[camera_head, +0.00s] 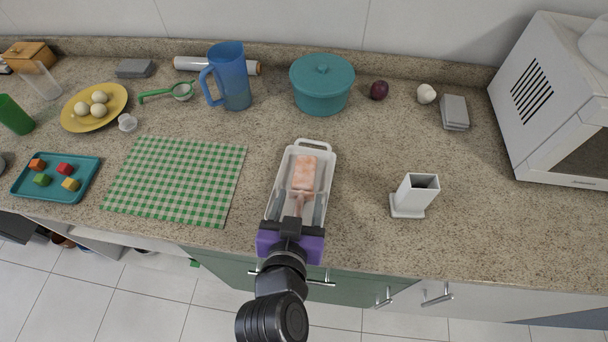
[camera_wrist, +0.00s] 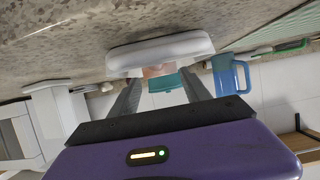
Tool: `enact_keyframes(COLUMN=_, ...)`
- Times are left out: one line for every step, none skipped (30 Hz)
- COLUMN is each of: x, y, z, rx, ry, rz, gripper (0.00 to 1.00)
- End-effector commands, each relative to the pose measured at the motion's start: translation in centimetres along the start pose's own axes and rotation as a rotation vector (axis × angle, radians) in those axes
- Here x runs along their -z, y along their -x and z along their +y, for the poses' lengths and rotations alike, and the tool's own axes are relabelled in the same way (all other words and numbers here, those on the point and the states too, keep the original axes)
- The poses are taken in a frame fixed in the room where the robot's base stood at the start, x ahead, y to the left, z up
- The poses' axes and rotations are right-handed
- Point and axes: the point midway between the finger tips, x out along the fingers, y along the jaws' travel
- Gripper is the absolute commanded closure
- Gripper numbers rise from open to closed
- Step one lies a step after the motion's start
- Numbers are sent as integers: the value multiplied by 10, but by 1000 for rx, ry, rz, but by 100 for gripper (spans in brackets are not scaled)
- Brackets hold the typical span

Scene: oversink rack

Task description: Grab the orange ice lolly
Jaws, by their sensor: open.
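The orange ice lolly (camera_head: 304,172) lies in a white tray (camera_head: 313,143) near the counter's front edge in the head view, its stick pointing towards me. My gripper (camera_head: 297,200) is open at the near end of the tray, with one finger on each side of the stick; contact cannot be told. In the wrist view my gripper (camera_wrist: 161,78) has its fingers apart in front of the white tray (camera_wrist: 160,47). A small pinkish-orange part of the lolly (camera_wrist: 157,70) shows between them; the rest is hidden by the tray.
A white upright holder (camera_head: 414,194) stands right of the tray. A green checked cloth (camera_head: 175,180) lies to its left. A teal pot (camera_head: 321,88) and blue jug (camera_head: 229,78) stand behind. The counter between tray and holder is clear.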

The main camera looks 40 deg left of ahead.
Motion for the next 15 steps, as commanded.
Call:
enact_keyframes(x=2, y=-6, z=0, rx=1, ry=0, rz=1, gripper=45)
enact_keyframes(x=1, y=-9, z=0, rx=1, ry=0, rz=1, gripper=45)
enact_keyframes(x=1, y=-12, z=0, rx=1, ry=0, rz=0, gripper=45)
enact_keyframes(x=2, y=-15, z=0, rx=1, ry=0, rz=0, gripper=45)
enact_keyframes(x=2, y=-18, z=0, rx=1, ry=0, rz=0, gripper=45)
enact_keyframes(x=4, y=-21, z=-1, rx=1, ry=0, rz=2, gripper=45)
enact_keyframes(x=4, y=-25, z=-1, rx=2, ry=0, rz=2, gripper=45)
enact_keyframes(x=5, y=-29, z=-2, rx=2, ry=0, rz=0, gripper=45)
enact_keyframes(x=6, y=-35, z=-2, rx=2, ry=0, rz=1, gripper=45)
enact_keyframes(x=7, y=-39, z=-2, rx=2, ry=0, rz=2, gripper=45)
enact_keyframes(x=7, y=-43, z=-2, rx=2, ry=0, rz=0, gripper=45)
enact_keyframes(x=6, y=-49, z=-2, rx=1, ry=0, rz=1, gripper=45)
enact_keyframes(x=6, y=-53, z=-2, rx=1, ry=0, rz=1, gripper=45)
enact_keyframes(x=6, y=-56, z=-2, rx=1, ry=-1, rz=1, gripper=45)
enact_keyframes(x=5, y=-60, z=-2, rx=1, ry=0, rz=0, gripper=45)
